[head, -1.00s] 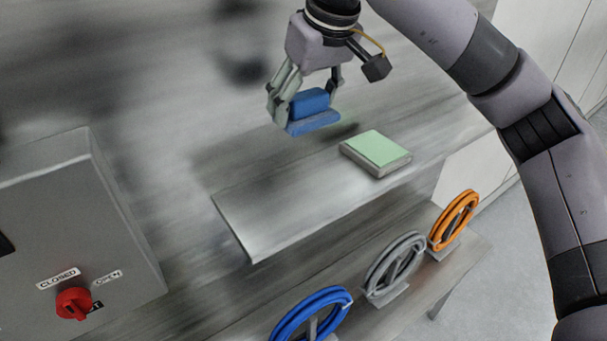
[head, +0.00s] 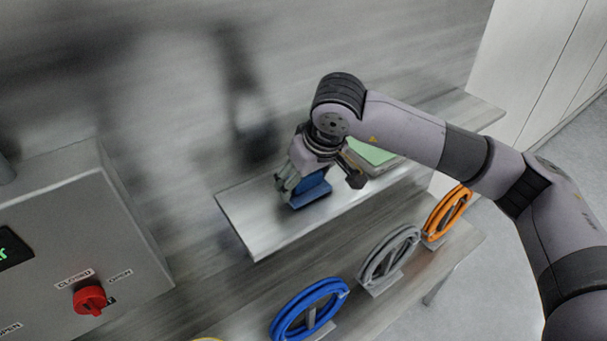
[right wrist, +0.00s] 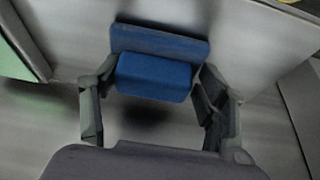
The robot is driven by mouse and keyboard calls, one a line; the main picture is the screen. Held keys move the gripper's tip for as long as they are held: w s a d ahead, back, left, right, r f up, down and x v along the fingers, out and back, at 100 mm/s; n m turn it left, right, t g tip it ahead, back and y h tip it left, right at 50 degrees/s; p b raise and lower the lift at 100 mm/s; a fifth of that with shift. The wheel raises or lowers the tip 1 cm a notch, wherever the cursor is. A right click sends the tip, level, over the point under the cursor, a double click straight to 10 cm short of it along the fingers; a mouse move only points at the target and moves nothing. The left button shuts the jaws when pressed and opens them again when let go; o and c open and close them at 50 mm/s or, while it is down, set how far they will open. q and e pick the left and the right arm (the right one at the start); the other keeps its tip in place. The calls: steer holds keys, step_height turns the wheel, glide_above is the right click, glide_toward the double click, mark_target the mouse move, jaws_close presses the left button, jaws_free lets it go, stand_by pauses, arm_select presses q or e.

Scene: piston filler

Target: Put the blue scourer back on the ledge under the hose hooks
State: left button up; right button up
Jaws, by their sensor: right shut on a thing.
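The blue scourer (head: 312,191) is in my right gripper (head: 298,187), at the left part of the grey ledge (head: 262,228). In the right wrist view the scourer (right wrist: 155,72) sits between the two fingers of the right gripper (right wrist: 158,95), with a block part and a wider flat part. It is low over the ledge or touching it; I cannot tell which. The hose hooks stand below the ledge in the picture, with a blue hose (head: 309,309), a grey hose (head: 388,257) and an orange hose (head: 447,214). My left gripper is not in view.
A green-topped pad (head: 370,154) lies on the ledge to the right of the scourer, partly hidden by my right arm. A grey control box (head: 70,235) with a red knob (head: 90,299) stands at the left. The ledge's left end is bare.

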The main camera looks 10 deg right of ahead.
steer(key=shift+s, duration=0.1)
steer(key=shift+f, duration=0.1)
steer(key=o, duration=1)
steer(key=shift+r, duration=0.35)
steer(key=b+v, duration=0.3)
steer(key=v, duration=0.8)
steer(key=shift+s+r+b, duration=0.2)
steer(key=shift+r+b, duration=0.1)
steer(key=shift+b, duration=0.1)
